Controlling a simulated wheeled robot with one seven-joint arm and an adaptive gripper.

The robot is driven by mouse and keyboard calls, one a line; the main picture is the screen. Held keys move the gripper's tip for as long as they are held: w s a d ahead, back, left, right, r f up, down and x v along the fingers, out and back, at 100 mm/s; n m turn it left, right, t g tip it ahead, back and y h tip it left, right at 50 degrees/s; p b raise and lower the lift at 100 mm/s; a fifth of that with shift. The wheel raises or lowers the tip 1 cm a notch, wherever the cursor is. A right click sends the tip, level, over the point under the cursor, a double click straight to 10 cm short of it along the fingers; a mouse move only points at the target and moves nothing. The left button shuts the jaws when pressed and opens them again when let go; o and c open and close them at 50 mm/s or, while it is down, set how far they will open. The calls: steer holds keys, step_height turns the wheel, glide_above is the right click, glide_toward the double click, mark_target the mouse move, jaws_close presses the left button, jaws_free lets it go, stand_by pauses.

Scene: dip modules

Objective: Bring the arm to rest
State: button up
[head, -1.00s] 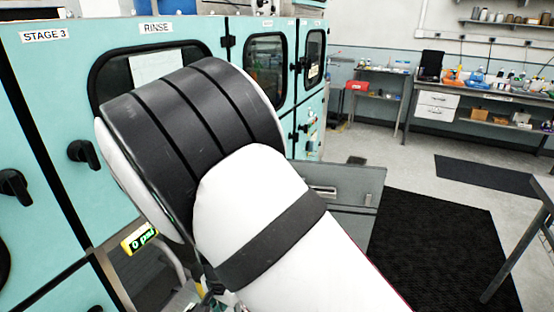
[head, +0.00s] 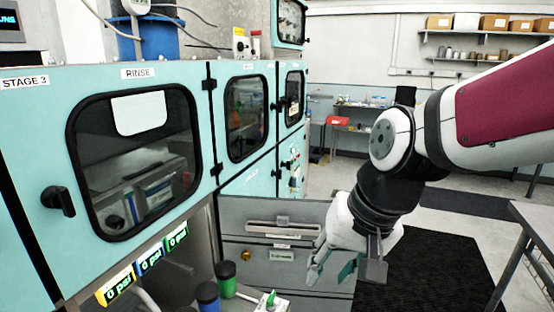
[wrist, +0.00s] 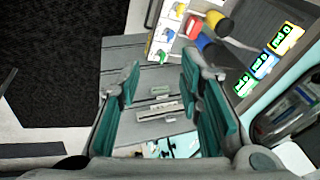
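My gripper (head: 345,268) hangs from my arm right of centre in the head view, pointing down in front of the grey drawer cabinet (head: 232,212). In the wrist view my gripper (wrist: 160,90) shows two teal-padded fingers spread wide apart. Nothing is between the pads; the grey cabinet (wrist: 118,62) shows beyond them. The gripper appears clear of the surfaces around it. My arm's white and dark red links come in from the right of the head view.
The teal cabinet with the RINSE door (head: 135,165) stands at the left. Pressure displays (head: 150,258) and capped bottles (head: 226,278) sit below it. A black floor mat (head: 440,275) lies behind the gripper. A metal table (head: 535,225) stands at the right edge.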

steer(key=s+d+r+n+t+h, duration=0.1)
steer(key=s+d+r, duration=0.3)
steer(key=s+d, duration=0.6)
steer(key=shift+d+r+t+h, duration=0.25)
steer(key=shift+r+t+h, duration=0.15)
steer(key=shift+t+h, duration=0.4)
